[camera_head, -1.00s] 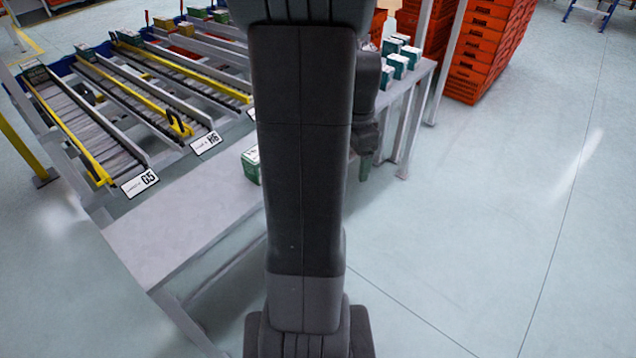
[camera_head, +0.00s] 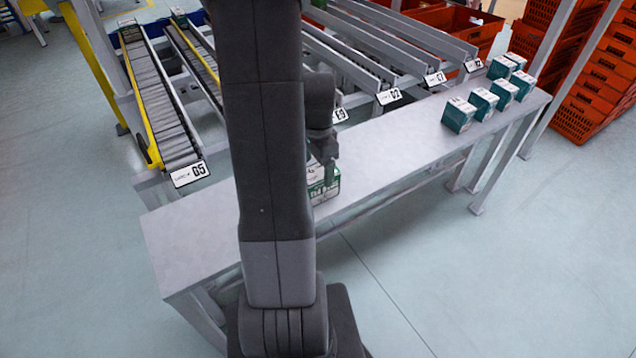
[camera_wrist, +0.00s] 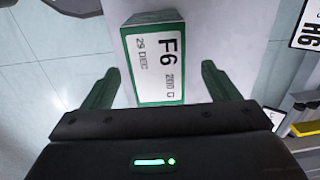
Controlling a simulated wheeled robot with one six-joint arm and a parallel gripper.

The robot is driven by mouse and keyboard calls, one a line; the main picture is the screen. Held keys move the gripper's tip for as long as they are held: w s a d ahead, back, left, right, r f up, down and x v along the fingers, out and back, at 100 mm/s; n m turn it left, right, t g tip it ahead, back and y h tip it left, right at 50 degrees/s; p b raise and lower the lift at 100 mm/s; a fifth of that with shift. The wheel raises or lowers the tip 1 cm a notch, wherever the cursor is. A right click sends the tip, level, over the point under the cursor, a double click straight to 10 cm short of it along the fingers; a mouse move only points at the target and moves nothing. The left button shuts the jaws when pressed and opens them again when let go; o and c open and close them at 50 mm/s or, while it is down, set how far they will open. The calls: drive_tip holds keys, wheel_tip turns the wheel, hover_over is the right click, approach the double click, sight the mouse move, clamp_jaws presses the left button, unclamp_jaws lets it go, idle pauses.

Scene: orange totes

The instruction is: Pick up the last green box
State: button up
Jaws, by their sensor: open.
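A green box with a white label (camera_wrist: 154,62) lies on the grey table (camera_head: 400,150), seen in the wrist view between and just beyond my fingertips. In the head view the same box (camera_head: 325,187) sits near the table's front edge, partly hidden by my arm. My gripper (camera_wrist: 158,85) is open, with one green finger on each side of the box and a gap at both sides. In the head view my gripper (camera_head: 328,172) is right at the box. Whether the fingers touch it cannot be told.
Several green and white boxes (camera_head: 459,115) stand at the table's right end. Roller lanes with number signs (camera_head: 190,173) meet the table's back edge. Stacked orange totes (camera_head: 590,95) stand at the right. The table between my gripper and the grouped boxes is clear.

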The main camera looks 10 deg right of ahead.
drive_tip(key=shift+s+f+p, duration=0.15)
drive_tip(key=shift+f+p, duration=0.15)
drive_tip(key=shift+f, duration=2.3)
drive_tip(key=c, duration=1.1)
drive_tip(key=shift+c, duration=0.2)
drive_tip(key=shift+r, duration=0.1)
